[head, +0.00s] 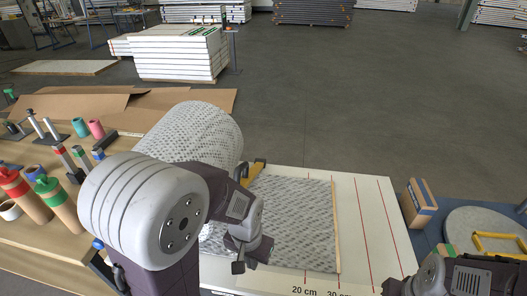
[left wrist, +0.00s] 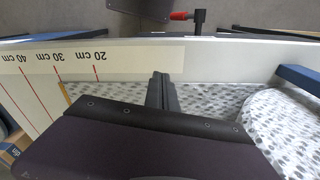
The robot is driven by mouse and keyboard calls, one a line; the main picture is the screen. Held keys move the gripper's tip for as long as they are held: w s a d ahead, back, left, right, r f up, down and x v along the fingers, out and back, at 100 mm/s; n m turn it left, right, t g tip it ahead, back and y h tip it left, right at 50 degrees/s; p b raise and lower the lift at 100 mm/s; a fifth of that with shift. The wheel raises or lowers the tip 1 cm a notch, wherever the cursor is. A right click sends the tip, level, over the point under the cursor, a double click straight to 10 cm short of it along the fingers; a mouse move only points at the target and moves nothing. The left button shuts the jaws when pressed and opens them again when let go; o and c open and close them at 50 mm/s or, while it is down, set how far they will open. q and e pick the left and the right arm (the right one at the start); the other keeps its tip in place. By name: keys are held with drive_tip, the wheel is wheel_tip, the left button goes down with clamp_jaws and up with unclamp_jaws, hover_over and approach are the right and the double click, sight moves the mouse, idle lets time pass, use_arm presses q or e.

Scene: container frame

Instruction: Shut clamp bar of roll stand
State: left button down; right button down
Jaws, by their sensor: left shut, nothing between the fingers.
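A large roll of grey-speckled white material (head: 200,130) lies behind my left arm, and its sheet (head: 295,220) runs out over a white board (head: 365,215) with red lines and centimetre marks. The roll also shows in the left wrist view (left wrist: 285,130). My left gripper (head: 239,266) is shut and empty, near the sheet's front edge; its fingers show in the left wrist view (left wrist: 162,92) in front of the board's edge. I cannot make out the clamp bar for certain; my left arm hides much of the stand. A yellow end piece (head: 257,165) shows beside the roll. My right gripper (head: 396,287) is partly cut off at the bottom.
A wooden bench (head: 30,235) with coloured rolls and tools stands at left. A cardboard box (head: 420,197) and a round grey disc (head: 485,228) lie at right. A red-handled tool (left wrist: 181,15) and a blue bar (left wrist: 298,78) show near the board's edge.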

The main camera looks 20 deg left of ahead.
use_arm(q)
drive_tip(key=w+a+r+p, duration=0.2)
drive_tip(key=w+r+p, duration=0.3)
drive_tip(key=w+r, duration=0.3)
drive_tip(key=w+a+r+p, duration=0.1)
drive_tip(key=w+r+p, duration=0.4)
drive_tip(key=r, duration=0.6)
drive_tip(key=w+a+r+n+p, duration=0.1)
drive_tip(key=w+a+r+p, duration=0.35)
drive_tip(key=r+p, duration=0.25)
drive_tip(key=w+a+r+n+p, duration=0.2)
drive_tip(key=w+a+r+p, duration=0.1)
drive_tip(key=a+r+p, duration=0.35)
drive_tip(key=f+p, duration=0.1)
drive_tip(key=f, duration=0.3)
drive_tip(key=s+d+f+p, duration=0.1)
drive_tip(key=f, duration=0.3)
drive_tip(key=d+f+p, duration=0.1)
drive_tip(key=f+p, duration=0.1)
drive_tip(key=f, duration=0.2)
drive_tip(key=shift+s, duration=0.2)
drive_tip(key=shift+s+d+f, duration=0.1)
drive_tip(key=shift+s+f, duration=0.05)
drive_tip(key=shift+f, duration=0.3)
